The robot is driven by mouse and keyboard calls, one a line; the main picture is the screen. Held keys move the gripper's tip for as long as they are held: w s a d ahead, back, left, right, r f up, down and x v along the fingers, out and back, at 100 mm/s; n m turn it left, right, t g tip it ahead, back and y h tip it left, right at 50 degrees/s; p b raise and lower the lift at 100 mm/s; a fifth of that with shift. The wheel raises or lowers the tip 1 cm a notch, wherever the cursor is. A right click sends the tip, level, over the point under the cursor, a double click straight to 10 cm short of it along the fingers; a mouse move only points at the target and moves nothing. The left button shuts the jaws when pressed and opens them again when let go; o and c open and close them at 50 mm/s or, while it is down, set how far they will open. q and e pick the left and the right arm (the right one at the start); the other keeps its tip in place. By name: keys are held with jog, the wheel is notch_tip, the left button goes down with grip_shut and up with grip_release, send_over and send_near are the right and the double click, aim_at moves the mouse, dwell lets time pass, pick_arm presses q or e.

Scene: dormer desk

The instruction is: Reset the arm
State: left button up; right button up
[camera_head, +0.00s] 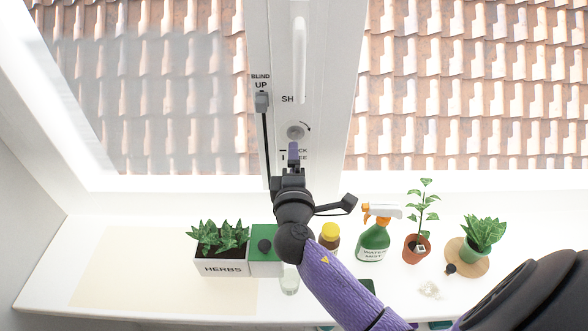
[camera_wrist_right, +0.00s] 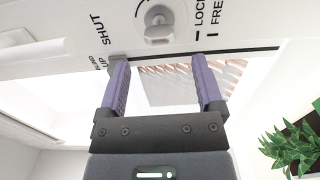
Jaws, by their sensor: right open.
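My right arm reaches up from the lower right in the head view. Its gripper (camera_head: 293,160) is in front of the white window post, just below the round lock knob (camera_head: 296,130). In the right wrist view the purple fingers (camera_wrist_right: 162,85) are spread apart with nothing between them, and the knob (camera_wrist_right: 158,22) is beyond them at the top. The knob sits by the LOCK and FREE marks. My left gripper is not in view.
On the white sill stand a HERBS planter (camera_head: 222,250), a green box (camera_head: 264,243), a yellow-capped bottle (camera_head: 330,237), a green spray bottle (camera_head: 373,240), a terracotta pot (camera_head: 416,248) and a plant on a round wooden mat (camera_head: 460,257). The sill's left end is clear.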

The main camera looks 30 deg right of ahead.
jog(key=v, duration=0.3)
jog(key=shift+s+a, duration=0.15)
jog(key=shift+s, duration=0.05)
jog(key=shift+f, duration=0.1)
